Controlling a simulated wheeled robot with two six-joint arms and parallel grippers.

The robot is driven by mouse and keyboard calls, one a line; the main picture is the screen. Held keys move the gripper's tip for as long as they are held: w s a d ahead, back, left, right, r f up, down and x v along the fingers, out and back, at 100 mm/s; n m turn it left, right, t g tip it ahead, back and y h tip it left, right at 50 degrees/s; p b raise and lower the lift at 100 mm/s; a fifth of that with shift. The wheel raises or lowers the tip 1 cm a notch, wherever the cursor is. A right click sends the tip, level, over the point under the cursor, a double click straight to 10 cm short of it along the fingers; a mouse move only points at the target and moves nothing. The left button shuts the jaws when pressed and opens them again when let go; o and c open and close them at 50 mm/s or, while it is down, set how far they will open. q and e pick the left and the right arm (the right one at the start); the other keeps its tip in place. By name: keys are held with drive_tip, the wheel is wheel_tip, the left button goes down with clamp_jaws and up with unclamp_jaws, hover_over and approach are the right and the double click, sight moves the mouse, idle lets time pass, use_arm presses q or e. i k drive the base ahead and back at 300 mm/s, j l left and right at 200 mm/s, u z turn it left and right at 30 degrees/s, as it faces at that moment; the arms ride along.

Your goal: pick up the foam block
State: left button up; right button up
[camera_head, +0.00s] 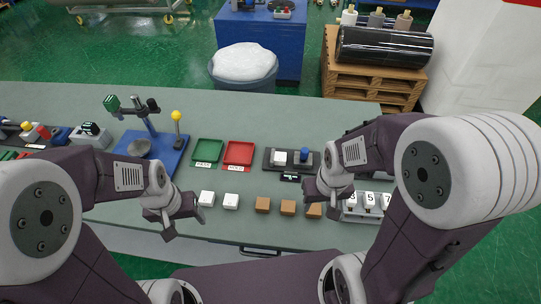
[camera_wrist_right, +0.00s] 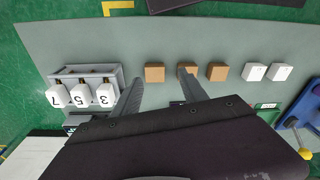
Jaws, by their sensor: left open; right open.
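A row of small blocks lies on the grey-green table (camera_head: 330,235). Two are white, a left one (camera_head: 207,198) and a right one (camera_head: 231,201); three are brown, left (camera_head: 263,204), middle (camera_head: 288,207) and right (camera_head: 314,210). I cannot tell from looks which is foam. My right gripper (camera_head: 324,201) is open and empty above the right brown block. In the right wrist view that block (camera_wrist_right: 154,72) shows between the spread fingers (camera_wrist_right: 159,92), apart from them; one fingertip overlaps the middle brown block (camera_wrist_right: 186,67). My left gripper (camera_head: 169,225) is open, left of the white blocks.
A grey rack with numbered white pieces (camera_wrist_right: 81,95) stands beside the right gripper. Behind the row are a green tray (camera_head: 208,151), a red tray (camera_head: 239,153) and a dark fixture (camera_head: 268,160). A blue stand (camera_head: 165,152) is at left. The table's front edge is close.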

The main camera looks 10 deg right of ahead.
sight(280, 158)
drive_tip(key=i+j, duration=0.1)
drive_tip(key=j, duration=0.55)
drive_tip(key=j+u, duration=0.1)
drive_tip(key=j, duration=0.55)
drive_tip(key=i, duration=0.05)
